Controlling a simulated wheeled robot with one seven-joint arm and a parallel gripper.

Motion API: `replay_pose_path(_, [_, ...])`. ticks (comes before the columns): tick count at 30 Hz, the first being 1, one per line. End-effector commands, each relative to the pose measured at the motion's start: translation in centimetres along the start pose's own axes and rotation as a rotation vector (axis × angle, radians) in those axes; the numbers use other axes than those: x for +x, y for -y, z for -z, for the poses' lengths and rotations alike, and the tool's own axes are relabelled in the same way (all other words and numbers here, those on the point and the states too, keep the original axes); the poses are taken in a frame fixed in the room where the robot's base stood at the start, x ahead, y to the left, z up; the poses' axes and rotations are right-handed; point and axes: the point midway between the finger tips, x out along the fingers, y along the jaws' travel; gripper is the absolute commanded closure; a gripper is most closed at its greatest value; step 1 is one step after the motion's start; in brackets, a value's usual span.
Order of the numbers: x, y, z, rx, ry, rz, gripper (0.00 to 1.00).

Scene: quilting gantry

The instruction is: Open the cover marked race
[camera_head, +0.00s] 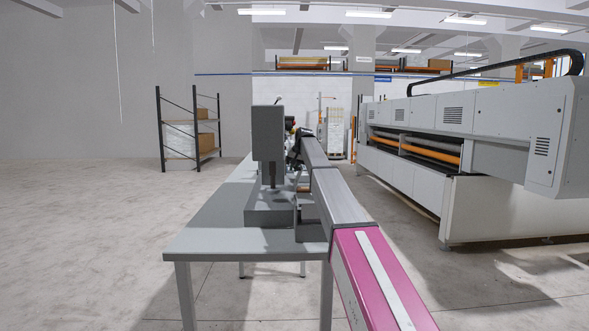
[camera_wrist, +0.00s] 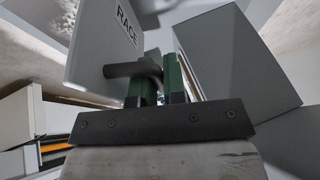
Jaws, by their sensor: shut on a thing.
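In the wrist view the cover marked RACE (camera_wrist: 92,48) is a flat light grey panel at the upper left, standing at an angle to a grey box-shaped body (camera_wrist: 232,62) on the right, with a gap between them. A dark grey round handle (camera_wrist: 122,70) sticks out from the cover. My gripper (camera_wrist: 160,78), with green fingers, is shut on this handle. In the head view a grey machine (camera_head: 268,133) stands on the table, and my arm reaches along its right side. My fingers and the RACE label cannot be made out there.
The grey table (camera_head: 215,241) carries the machine and its front part is bare. A long white quilting machine (camera_head: 400,170) stands to the right across an aisle. A shelf rack (camera_head: 190,135) stands back left. The floor at left is clear.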

Motion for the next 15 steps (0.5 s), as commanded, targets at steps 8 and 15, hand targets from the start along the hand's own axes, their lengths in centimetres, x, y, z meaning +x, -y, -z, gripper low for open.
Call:
replay_pose_path(8, [-0.03,0.08,-0.01,0.000,0.000,0.002,0.65])
replay_pose_path(15, [-0.04,0.04,0.00,0.000,0.000,0.001,0.65])
